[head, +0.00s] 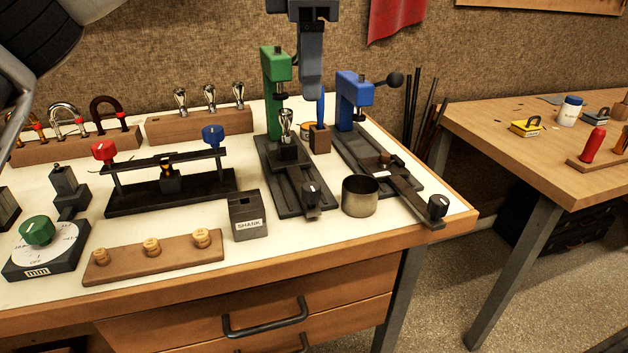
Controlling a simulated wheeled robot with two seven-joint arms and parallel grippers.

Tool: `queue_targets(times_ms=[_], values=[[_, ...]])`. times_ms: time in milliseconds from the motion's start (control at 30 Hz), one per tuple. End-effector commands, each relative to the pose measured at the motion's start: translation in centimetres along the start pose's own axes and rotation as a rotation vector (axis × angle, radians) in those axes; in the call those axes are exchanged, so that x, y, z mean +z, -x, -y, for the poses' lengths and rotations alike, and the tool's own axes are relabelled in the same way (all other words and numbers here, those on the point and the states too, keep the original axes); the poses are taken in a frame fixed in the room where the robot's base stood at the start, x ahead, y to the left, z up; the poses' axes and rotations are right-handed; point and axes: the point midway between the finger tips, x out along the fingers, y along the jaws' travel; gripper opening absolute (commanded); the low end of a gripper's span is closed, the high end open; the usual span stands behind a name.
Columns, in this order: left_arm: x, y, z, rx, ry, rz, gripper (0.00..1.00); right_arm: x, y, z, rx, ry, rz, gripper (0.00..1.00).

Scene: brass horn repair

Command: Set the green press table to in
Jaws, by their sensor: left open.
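The green press (275,68) stands near the back of the white-topped bench. Its dark sliding table (298,181) lies along the black base, with a black knob (310,190) at its front end, close to the front of the base. A shiny metal piece (286,122) stands upright on a dark block below the green head. I cannot tell whether it is exactly under the ram. My left gripper (312,92) points down from the top, just right of the green head. It is open, with no object seen in it. My right gripper is not in view.
The blue press (354,92) stands to the right; its slide reaches forward to a black knob (438,206) near the bench edge. A metal cup (360,196) stands between the two slides. A block marked SHANK (247,216) and a black rack (178,193) stand left.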

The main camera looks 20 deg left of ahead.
Motion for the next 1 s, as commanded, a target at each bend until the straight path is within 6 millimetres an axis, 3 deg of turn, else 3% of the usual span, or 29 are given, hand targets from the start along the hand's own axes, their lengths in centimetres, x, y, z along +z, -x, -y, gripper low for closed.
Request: queue_targets(times_ms=[600,800,1000], values=[[0.1,-12.3,0.1,-0.005,-0.002,0.002,0.47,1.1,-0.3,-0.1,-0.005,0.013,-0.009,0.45],[0.1,-14.7,0.1,-0.003,0.0,0.004,0.47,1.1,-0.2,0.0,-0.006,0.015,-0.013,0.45],[0.1,-15.4,0.1,-0.003,-0.001,0.004,0.47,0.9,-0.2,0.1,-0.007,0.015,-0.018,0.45]])
